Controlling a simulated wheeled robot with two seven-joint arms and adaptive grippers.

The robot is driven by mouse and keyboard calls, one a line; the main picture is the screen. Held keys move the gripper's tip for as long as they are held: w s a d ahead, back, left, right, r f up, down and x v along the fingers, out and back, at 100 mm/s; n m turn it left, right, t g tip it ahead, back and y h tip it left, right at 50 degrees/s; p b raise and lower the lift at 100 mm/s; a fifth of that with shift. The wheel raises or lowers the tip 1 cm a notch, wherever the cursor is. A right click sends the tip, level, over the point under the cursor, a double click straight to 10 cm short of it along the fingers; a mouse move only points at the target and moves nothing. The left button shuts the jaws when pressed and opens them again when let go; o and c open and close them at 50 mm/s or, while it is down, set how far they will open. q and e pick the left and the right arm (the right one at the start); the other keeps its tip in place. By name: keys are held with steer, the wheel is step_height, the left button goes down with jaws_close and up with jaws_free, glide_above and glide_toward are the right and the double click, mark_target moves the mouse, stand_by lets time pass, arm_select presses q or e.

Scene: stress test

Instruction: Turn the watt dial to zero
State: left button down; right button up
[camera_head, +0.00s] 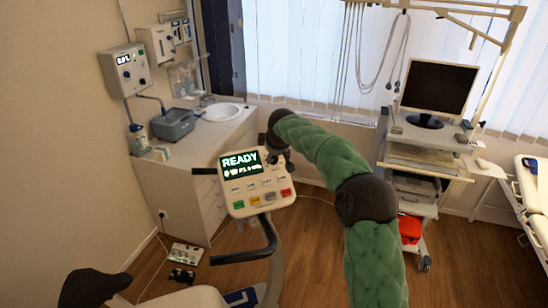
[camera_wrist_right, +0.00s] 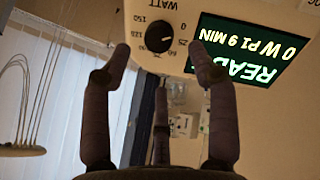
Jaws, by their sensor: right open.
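The white console (camera_head: 258,195) of an exercise bike stands at the middle of the head view, its screen (camera_head: 241,163) reading READY. In the right wrist view the console is upside down. The black round watt dial (camera_wrist_right: 158,38) sits beside the screen (camera_wrist_right: 247,48), which reads 0 W; its scale has several numbers, and I cannot tell which one it points at. My right gripper (camera_head: 278,146) is at the console's upper right edge and hides the dial in the head view. Its fingers (camera_wrist_right: 160,50) are open, spread either side of the dial, with no clear contact.
Black handlebars (camera_head: 250,252) and several coloured buttons (camera_head: 262,198) are close below the screen. A sink counter (camera_head: 190,165) stands left behind, a cart with a monitor (camera_head: 438,88) at right. Wooden floor is free right of the bike. A box with a cable lies on the floor at left.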

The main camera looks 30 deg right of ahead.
steer(key=v, duration=0.6)
stand_by(0.5)
